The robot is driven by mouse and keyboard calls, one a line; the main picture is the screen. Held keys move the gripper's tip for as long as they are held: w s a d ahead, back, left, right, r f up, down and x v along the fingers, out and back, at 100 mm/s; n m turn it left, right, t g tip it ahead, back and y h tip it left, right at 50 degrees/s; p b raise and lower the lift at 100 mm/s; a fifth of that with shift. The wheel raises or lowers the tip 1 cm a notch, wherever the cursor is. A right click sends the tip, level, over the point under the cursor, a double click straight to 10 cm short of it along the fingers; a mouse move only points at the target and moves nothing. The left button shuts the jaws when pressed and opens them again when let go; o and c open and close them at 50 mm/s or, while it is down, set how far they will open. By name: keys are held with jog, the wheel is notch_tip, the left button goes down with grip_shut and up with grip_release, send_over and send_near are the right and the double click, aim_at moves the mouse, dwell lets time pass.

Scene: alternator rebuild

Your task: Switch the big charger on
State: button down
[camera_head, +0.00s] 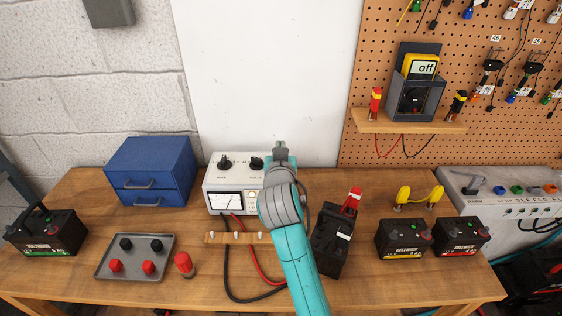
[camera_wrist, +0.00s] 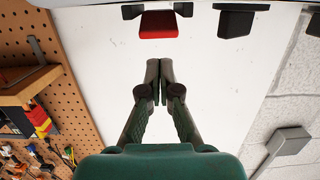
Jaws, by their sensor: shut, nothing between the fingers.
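The big charger (camera_head: 222,200) is a pale box on the bench, with a dial meter and dark knobs on its front. My arm hides its right part. My gripper (camera_head: 280,147) is over the right top edge of the charger in the head view. In the wrist view my gripper (camera_wrist: 153,80) is shut and empty, its two fingers together. A red switch-like piece (camera_wrist: 160,24) between dark side parts shows ahead of the fingertips, apart from them. A dark knob (camera_wrist: 236,21) is to its right. I cannot tell the switch's position.
A blue drawer box (camera_head: 150,170) stands left of the charger. A wooden terminal strip (camera_head: 217,238) and cables lie in front. A black battery (camera_head: 330,243) with a red clamp is close to my arm's right. A shelf (camera_head: 440,122) holds a yellow meter reading "off".

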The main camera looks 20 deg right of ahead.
jog(key=v, duration=1)
jog(key=shift+r, duration=0.25)
